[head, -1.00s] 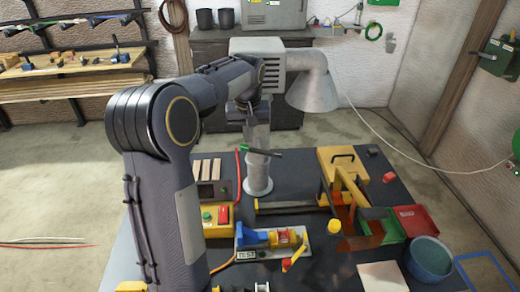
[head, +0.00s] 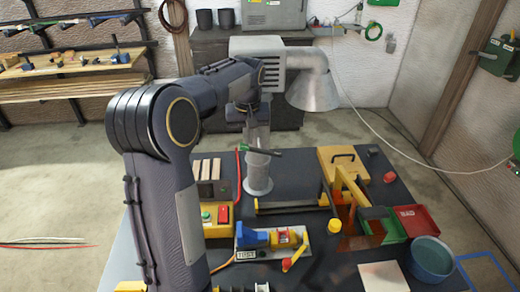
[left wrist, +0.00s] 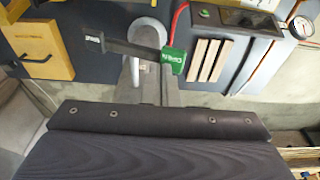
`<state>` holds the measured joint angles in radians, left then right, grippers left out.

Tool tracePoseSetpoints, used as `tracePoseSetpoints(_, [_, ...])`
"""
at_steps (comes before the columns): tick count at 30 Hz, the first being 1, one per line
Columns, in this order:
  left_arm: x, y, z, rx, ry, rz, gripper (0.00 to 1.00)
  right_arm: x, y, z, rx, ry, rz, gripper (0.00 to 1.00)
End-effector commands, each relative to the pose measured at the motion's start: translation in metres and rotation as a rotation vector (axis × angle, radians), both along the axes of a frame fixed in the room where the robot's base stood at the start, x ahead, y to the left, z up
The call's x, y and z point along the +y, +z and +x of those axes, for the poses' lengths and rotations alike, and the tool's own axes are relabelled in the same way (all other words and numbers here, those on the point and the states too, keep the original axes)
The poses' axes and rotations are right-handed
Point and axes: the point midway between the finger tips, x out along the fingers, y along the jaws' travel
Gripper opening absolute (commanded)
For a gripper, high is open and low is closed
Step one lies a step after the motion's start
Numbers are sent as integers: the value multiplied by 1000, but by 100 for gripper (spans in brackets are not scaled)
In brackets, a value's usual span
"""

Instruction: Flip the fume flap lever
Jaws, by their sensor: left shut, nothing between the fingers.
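The fume flap lever (head: 262,150) is a dark bar with a green end, set across the upright grey duct pipe (head: 258,178) on the bench. In the left wrist view the lever (left wrist: 135,49) lies across the pale pipe, its green end (left wrist: 174,61) to the right. My left gripper (head: 257,138) is shut and empty, pointing down right by the lever and partly in front of the pipe. Whether it touches the lever I cannot tell. My right gripper is not in view.
A grey fume box (head: 268,50) with a hood (head: 314,92) stands behind my arm. On the bench are a yellow control box (head: 217,218), a yellow handled fixture (head: 343,160), a red bin (head: 416,220) and a teal bowl (head: 430,260).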

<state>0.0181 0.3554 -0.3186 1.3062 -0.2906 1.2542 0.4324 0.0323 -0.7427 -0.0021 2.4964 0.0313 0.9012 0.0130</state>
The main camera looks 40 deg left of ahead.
Motion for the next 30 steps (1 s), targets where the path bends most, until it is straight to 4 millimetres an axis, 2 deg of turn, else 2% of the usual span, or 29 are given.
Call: tracePoseSetpoints(30, [0,-16,0,1,0,-1,0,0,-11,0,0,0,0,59])
